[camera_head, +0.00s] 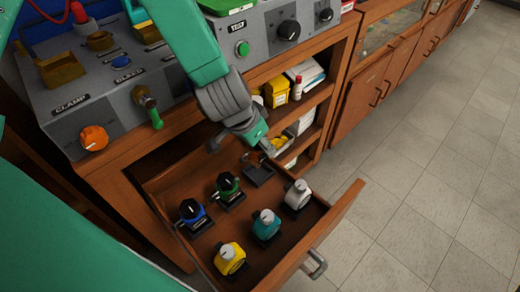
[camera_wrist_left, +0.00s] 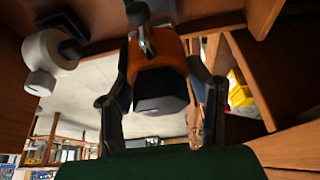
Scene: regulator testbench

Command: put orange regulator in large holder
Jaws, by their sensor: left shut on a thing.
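My left gripper (camera_head: 265,143) is low over the back of the open drawer. In the left wrist view it is shut on the orange regulator (camera_wrist_left: 158,52), with one finger on each side of its orange body and a dark end facing the camera. In the head view the gripper largely hides the regulator. A dark, empty stand (camera_head: 258,172) lies in the drawer just below the gripper. Several brass-coloured holders sit on the grey bench top; the one nearest the CLAMP label (camera_head: 61,70) looks largest. My right gripper is not in view.
The drawer holds blue (camera_head: 192,212), green (camera_head: 228,184), yellow (camera_head: 230,257), teal (camera_head: 266,224) and white (camera_head: 298,194) regulators. An orange knob (camera_head: 94,138) and a green-handled valve (camera_head: 155,118) jut from the bench front. Shelves stand behind the gripper. Floor is clear at right.

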